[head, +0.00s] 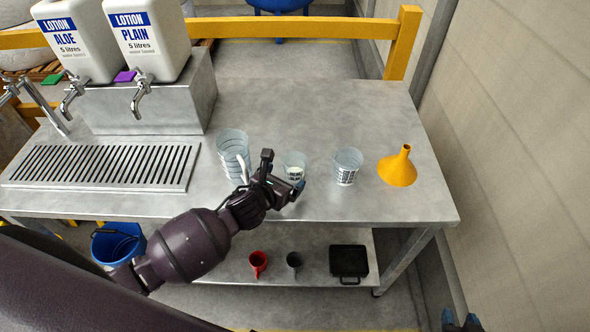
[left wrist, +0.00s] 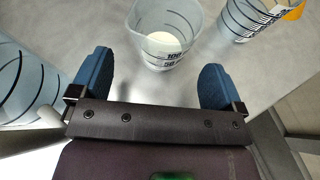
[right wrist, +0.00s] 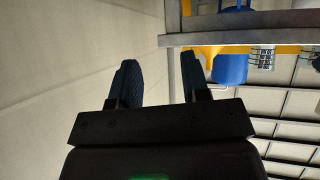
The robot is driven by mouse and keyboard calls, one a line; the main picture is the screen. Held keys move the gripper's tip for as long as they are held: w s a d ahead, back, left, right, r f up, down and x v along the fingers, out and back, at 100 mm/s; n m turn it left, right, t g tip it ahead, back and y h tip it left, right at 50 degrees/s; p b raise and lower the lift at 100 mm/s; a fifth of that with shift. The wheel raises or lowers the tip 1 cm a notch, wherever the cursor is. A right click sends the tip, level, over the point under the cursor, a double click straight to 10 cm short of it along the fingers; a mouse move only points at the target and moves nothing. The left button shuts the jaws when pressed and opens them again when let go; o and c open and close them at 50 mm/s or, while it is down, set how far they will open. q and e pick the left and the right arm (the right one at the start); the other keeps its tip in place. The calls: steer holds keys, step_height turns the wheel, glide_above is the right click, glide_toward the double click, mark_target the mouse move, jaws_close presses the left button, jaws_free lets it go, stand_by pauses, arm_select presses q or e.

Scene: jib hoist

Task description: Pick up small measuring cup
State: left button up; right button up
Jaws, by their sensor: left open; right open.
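The small measuring cup (head: 294,163) is clear with dark markings and stands upright on the metal table, between a large clear jug (head: 232,145) and a medium clear measuring cup (head: 347,165). My left gripper (head: 283,174) is open and empty, just on the near side of the small cup. In the left wrist view the small cup (left wrist: 165,38) stands ahead of and between the two blue fingertips (left wrist: 157,72), with a white patch inside at its bottom. My right gripper (right wrist: 157,88) is open and empty, away from the table near the wall; its fingertips show at the head view's bottom right (head: 462,323).
A yellow funnel (head: 398,168) stands right of the cups. Two lotion containers (head: 148,40) with taps stand at the back left, behind a drain grille (head: 100,165). The lower shelf holds a red mug (head: 258,262), a grey mug (head: 294,262) and a black case (head: 348,260).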

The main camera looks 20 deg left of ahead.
mark_target(288, 175)
arm_select(q)
steer(key=x, duration=0.3)
steer(key=shift+w+d+f, duration=0.2)
steer(key=shift+w, duration=0.05)
steer(key=shift+w+f, duration=0.2)
steer(key=shift+w, duration=0.3)
arm_select(e)
steer(key=shift+s+f, duration=0.6)
steer(key=shift+f, duration=0.15)
arm_select(q)
steer(key=c, duration=1)
arm_select(e)
steer(key=shift+w+r, duration=0.4)
steer(key=shift+w, duration=0.15)
